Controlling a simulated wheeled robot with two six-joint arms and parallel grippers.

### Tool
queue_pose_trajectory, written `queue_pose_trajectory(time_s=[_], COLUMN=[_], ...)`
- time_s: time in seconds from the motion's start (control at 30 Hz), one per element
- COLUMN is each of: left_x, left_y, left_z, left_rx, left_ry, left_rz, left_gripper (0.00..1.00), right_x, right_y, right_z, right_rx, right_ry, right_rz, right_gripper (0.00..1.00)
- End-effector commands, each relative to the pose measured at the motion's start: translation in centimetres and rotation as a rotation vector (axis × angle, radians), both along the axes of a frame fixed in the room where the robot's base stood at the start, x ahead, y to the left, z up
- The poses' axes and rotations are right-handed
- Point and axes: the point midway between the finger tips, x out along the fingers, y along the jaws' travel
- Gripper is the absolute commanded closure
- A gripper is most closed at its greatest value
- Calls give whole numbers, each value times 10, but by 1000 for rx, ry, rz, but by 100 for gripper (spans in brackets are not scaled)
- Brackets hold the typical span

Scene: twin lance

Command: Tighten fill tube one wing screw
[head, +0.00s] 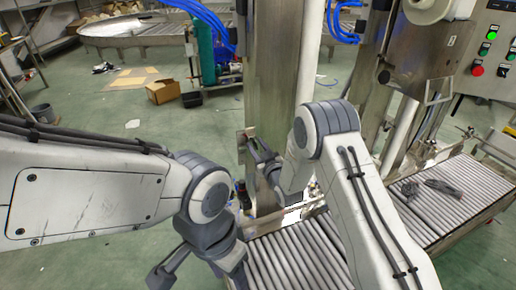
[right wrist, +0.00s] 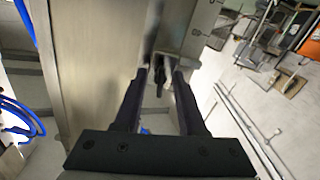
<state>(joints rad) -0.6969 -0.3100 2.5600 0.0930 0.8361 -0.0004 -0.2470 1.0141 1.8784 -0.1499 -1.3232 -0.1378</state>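My right gripper (head: 258,142) is raised beside the tall steel column in the head view. In the right wrist view its two dark fingers (right wrist: 160,72) are apart. A small dark part (right wrist: 160,78), perhaps the wing screw, shows between the fingertips, below a metal bracket (right wrist: 188,30). I cannot tell whether the fingers touch it. The screw is too small to make out in the head view. My left gripper (head: 200,276) hangs low at the bottom edge, its fingers apparently spread, partly cut off, with nothing seen in it.
The steel column (head: 274,70) stands close to my right gripper. A roller conveyor (head: 300,255) runs below it, with dark objects (head: 440,188) on its right part. A control panel (head: 492,50) is at the upper right. A cardboard box (head: 163,91) lies on the open green floor behind.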

Motion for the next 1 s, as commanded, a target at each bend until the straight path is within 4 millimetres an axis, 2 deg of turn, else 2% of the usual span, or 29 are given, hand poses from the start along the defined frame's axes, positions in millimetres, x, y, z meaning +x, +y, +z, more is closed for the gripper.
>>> queue_pose_trajectory(time_s=[0.17,0.2,0.27,0.3,0.5,0.8,1.0], left_x=[0,0,0,0,0,0,0], left_y=[0,0,0,0,0,0,0], left_z=[0,0,0,0,-2,-13,-13], left_rx=[0,0,0,0,0,0,0], left_ry=[0,0,0,0,0,0,0], left_rz=[0,0,0,0,0,0,0], left_gripper=[45,45,45,45,45,45,45], right_x=[1,1,1,1,1,2,2], right_y=[0,0,0,0,0,0,0], right_z=[1,1,1,1,1,1,3], right_rx=[1,1,1,1,24,328,361], right_ry=[-2,-2,-2,-3,5,129,143], right_rz=[0,0,0,0,0,0,0], right_gripper=[60,75,98,100,100,100,100])
